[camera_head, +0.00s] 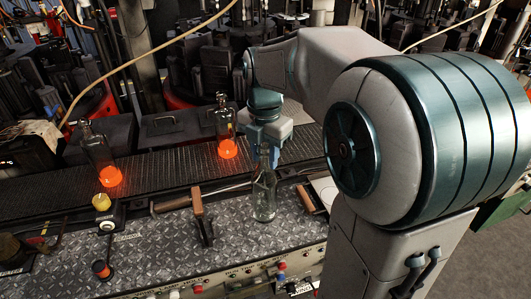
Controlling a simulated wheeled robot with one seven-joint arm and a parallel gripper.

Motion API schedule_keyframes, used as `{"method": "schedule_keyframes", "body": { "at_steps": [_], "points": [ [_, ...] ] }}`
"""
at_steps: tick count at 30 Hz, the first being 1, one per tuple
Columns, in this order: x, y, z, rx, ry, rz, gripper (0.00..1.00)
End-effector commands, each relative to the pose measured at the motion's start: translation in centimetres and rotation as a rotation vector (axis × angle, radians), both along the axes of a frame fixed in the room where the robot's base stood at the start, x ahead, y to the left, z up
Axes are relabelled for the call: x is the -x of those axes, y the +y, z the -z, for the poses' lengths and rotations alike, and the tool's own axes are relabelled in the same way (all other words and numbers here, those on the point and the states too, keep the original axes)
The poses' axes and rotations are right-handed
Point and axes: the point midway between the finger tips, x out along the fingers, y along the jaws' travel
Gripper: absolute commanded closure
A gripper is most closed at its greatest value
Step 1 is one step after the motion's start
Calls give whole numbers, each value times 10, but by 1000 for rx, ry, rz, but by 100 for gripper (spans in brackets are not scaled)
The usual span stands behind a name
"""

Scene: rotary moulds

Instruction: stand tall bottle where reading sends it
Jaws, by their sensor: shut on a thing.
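A tall clear glass bottle (264,194) is upright over the diamond-plate bench (150,240), near its middle. I cannot tell whether its base touches the plate. My gripper (264,150) comes down from above and is shut on the bottle's neck. The fingers hide the bottle's top. Two other tall bottles with glowing orange bases stand on the dark conveyor behind: one at the left (97,152) and one just left of my gripper (226,128). No legible reading shows in this view.
A wooden-handled tool (198,204) stands left of the held bottle. Another wooden handle (305,199) lies to its right by a pale plate (325,190). A yellow-topped piece (102,202) and a small orange-topped cup (101,268) are at left. Controls line the front edge.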

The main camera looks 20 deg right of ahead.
Motion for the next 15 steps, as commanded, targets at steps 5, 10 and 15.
{"method": "schedule_keyframes", "body": {
  "at_steps": [5,10,15],
  "points": [
    [0,0,4,0,-3,0,100],
    [0,0,5,0,-3,0,100],
    [0,0,7,0,-1,0,48]
  ]
}}
